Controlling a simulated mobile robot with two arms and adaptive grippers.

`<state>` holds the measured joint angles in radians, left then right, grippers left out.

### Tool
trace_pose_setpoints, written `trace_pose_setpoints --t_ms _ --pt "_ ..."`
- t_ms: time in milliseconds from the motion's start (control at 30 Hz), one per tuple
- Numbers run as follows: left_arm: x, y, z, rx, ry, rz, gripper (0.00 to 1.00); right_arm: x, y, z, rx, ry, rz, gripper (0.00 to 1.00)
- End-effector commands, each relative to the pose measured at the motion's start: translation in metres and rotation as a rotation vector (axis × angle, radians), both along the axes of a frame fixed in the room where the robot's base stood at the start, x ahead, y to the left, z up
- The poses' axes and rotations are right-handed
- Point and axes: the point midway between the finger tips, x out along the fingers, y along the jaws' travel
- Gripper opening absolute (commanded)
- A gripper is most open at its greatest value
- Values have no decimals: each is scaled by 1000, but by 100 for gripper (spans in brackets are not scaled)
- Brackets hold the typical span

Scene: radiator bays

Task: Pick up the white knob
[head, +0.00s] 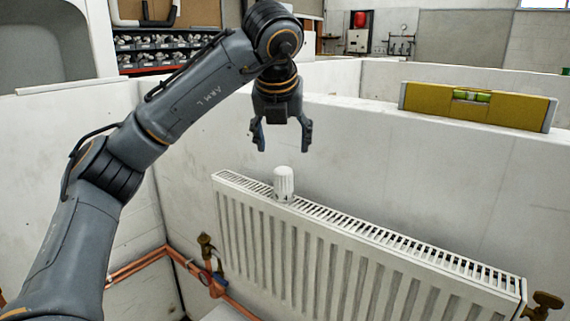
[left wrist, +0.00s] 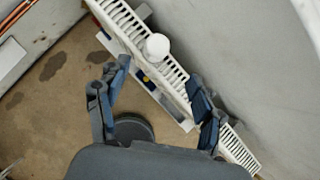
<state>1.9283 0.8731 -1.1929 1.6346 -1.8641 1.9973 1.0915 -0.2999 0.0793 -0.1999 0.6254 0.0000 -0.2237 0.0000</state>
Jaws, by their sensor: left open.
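The white knob (head: 284,183) stands upright on the top grille of the white radiator (head: 350,260), near its left end. My left gripper (head: 281,148) is open and empty, with its fingers pointing down above the knob and apart from it. In the left wrist view the knob (left wrist: 157,46) shows as a round white top on the radiator grille (left wrist: 122,22). There it lies beyond the open fingertips of my left gripper (left wrist: 158,80), roughly between their lines. My right gripper is in neither view.
A yellow spirit level (head: 477,106) lies on top of the white partition wall (head: 400,150) behind the radiator. Copper pipes (head: 135,266) and a brass valve (head: 207,246) are at the left, and another brass valve (head: 543,305) is at the right. The space above the radiator is free.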

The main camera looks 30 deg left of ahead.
Motion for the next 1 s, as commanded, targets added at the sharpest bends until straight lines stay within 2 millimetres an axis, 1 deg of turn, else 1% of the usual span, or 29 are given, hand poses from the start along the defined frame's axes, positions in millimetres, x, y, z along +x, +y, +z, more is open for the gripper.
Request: trace_pose_setpoints --t_ms 67,233,267,300,400,500,667,767,867,1000 --pt "0 6 -1 8 1 19 67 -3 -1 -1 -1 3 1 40" --pt "12 12 -27 7 6 20 67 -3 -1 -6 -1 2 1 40" --pt "15 15 -29 8 7 20 67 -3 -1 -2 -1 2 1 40" --pt "19 18 -36 8 6 20 67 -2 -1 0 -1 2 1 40" --pt "27 22 -51 8 4 20 67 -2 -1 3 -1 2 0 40" --pt "33 25 -62 7 3 18 67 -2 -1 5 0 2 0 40" --pt "38 27 -70 7 1 16 67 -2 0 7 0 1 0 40" --pt "43 30 -78 8 3 17 67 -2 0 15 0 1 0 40" --pt "50 35 -91 8 5 17 67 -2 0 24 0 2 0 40" --pt "58 39 -108 7 3 16 67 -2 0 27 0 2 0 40"
